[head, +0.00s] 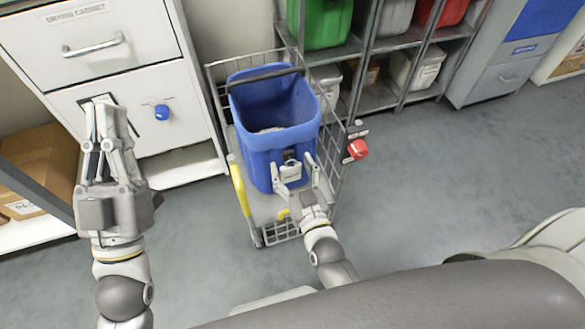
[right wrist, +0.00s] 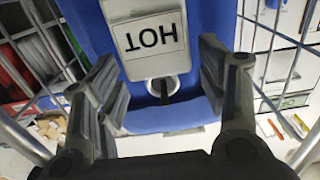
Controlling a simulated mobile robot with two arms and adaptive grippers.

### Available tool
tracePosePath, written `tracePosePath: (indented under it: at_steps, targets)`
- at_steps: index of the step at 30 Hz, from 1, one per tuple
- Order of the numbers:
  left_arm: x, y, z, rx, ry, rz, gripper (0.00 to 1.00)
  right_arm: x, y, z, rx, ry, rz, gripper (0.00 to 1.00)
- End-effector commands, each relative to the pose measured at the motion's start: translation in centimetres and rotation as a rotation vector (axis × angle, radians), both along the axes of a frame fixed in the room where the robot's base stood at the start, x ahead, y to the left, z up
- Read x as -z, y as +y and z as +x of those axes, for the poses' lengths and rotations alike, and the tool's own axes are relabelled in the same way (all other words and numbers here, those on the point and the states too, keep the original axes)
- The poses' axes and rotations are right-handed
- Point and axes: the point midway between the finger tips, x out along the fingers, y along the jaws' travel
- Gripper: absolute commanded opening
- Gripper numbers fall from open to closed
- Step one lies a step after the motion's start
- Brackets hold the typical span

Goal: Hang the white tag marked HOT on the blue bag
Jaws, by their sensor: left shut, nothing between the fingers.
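The blue bag (head: 258,153) stands open-topped in a wire cart, with a dark handle across its far rim. The white tag (right wrist: 150,38) marked HOT lies against the bag's side and reads upside down in the right wrist view. A dark peg or strap shows in its ring-shaped end (right wrist: 167,86); how it is held there is hard to tell. In the head view the tag (head: 291,171) is small. My right gripper (head: 294,166) is open, its fingers on either side of the tag and apart from it. My left gripper (head: 103,106) is shut and empty before the white cabinet.
The wire cart (head: 226,94) surrounds the bag and has a yellow handle (head: 240,188). A red knob (head: 358,149) sits at its right. Shelves with bins stand behind. Floor at right is clear.

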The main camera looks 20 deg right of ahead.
Motion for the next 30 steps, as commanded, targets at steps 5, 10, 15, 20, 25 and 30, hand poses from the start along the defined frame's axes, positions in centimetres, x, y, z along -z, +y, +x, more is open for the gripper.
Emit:
tracePosePath:
  at_steps: [5, 10, 15, 20, 25, 30]
  targets:
    - [0.0, 0.0, 0.0, 0.000, 0.000, 0.000, 0.00, 0.0, 0.0, 0.0, 0.000, 0.000, 0.000, 0.74]
    - [-0.1, -0.1, -0.1, 0.003, -0.003, -0.001, 0.00, 0.0, 0.0, -0.1, 0.000, 0.001, 0.000, 0.74]
    - [-0.1, -0.1, -0.1, 0.003, -0.003, -0.001, 0.00, 0.1, 0.0, -1.4, 0.000, 0.003, 0.000, 0.74]
    - [-0.1, 0.0, 0.0, 0.001, -0.002, -0.001, 0.00, 0.2, -0.1, -4.4, -0.001, 0.005, 0.000, 0.74]
    - [0.0, 0.0, 0.0, 0.001, -0.002, -0.001, 0.00, 0.1, -0.2, -7.9, -0.001, 0.004, 0.000, 0.74]
    - [0.0, 0.0, 0.0, 0.001, -0.001, 0.000, 0.00, 0.1, -0.3, -10.5, -0.001, 0.003, -0.001, 0.74]
